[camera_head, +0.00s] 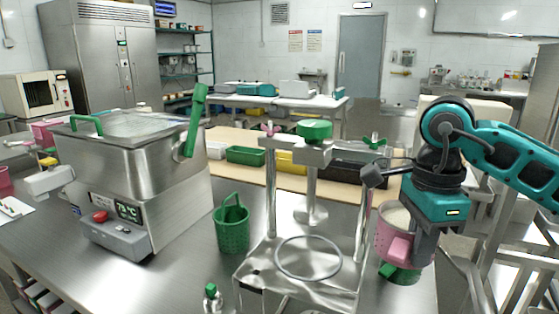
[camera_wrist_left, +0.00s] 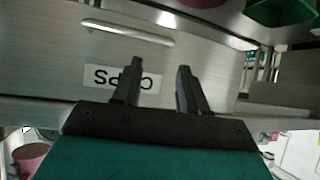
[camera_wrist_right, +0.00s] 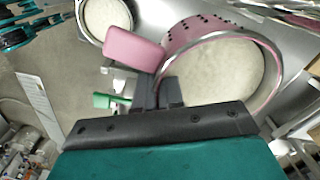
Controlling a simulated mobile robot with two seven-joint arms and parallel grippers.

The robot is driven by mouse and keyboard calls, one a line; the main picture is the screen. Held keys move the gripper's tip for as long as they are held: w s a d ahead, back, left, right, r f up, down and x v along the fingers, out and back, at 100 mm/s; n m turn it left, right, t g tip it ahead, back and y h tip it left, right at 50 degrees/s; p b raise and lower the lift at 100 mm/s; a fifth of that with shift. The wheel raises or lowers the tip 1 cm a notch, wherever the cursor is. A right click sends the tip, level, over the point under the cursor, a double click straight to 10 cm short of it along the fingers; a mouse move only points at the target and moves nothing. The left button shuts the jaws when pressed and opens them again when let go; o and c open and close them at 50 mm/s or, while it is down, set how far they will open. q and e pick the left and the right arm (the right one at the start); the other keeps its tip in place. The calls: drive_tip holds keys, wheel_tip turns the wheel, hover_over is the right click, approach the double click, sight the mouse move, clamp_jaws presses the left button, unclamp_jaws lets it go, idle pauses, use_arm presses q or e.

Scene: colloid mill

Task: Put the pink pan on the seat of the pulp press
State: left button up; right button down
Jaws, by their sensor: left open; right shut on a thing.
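The pink pan (camera_head: 386,240) is perforated, holds a pale filling and has a pink block handle (camera_head: 398,250). My right gripper (camera_head: 412,258) is shut on this handle, right of the pulp press. In the right wrist view the pan (camera_wrist_right: 190,30) and handle (camera_wrist_right: 133,48) lie ahead of the fingers (camera_wrist_right: 158,92). The pulp press (camera_head: 318,153) is a metal frame with a green knob. Its seat (camera_head: 308,257) is a ring on the lower plate, with nothing on it. My left gripper (camera_wrist_left: 157,85) is open and empty, facing a labelled drawer front; it is outside the head view.
A green perforated basket (camera_head: 232,230) stands left of the press. A small green-capped bottle (camera_head: 212,299) stands in front. A steel tank machine (camera_head: 135,160) fills the left. Another filled round container (camera_wrist_right: 105,20) shows in the right wrist view. Press posts flank the seat.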

use_arm(q)
drive_tip(key=a+r+p, duration=0.1)
drive_tip(key=p, duration=0.1)
drive_tip(key=s+r+p, duration=0.1)
drive_tip(key=p, duration=0.1)
drive_tip(key=shift+a+r+y, duration=0.2)
drive_tip(key=shift+a+y, duration=0.2)
use_arm(e)
wheel_tip(320, 180, down, 7)
drive_tip(key=s+a+n, duration=0.2)
drive_tip(key=a+n, duration=0.1)
drive_tip(key=n, duration=1.5)
drive_tip(key=shift+s, duration=0.3)
drive_tip(key=shift+r, duration=0.1)
